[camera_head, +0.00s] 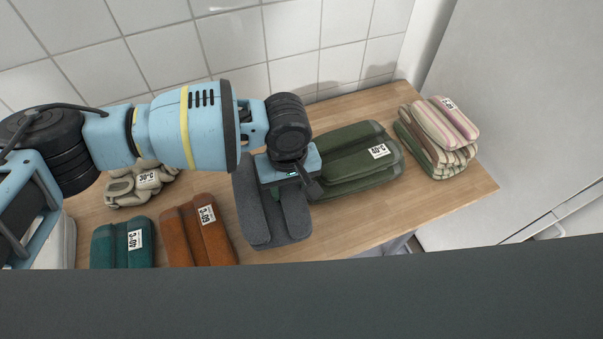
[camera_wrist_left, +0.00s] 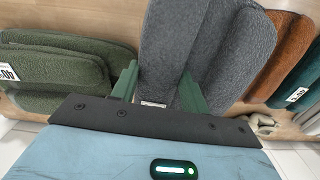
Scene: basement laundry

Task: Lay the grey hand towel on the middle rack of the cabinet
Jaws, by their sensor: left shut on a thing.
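The grey hand towel (camera_head: 258,215) is a dark grey folded towel near the middle of the wooden counter in the head view. My left gripper (camera_head: 285,190) reaches it from above and is shut on it. In the left wrist view the two green fingers of the left gripper (camera_wrist_left: 160,92) press on a fold of the grey hand towel (camera_wrist_left: 205,45). I cannot tell whether the towel is clear of the counter. The cabinet and its middle rack are not recognisable in these views. My right gripper is not in view.
On the counter (camera_head: 355,232), a green towel stack (camera_head: 350,165) lies right of the grey towel. Striped towels (camera_head: 445,135) stand farther right. Orange (camera_head: 190,235), teal (camera_head: 122,245) and beige (camera_head: 125,188) towels lie left. A dark grey surface (camera_head: 300,305) crosses the foreground. A tiled wall (camera_head: 330,40) stands behind.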

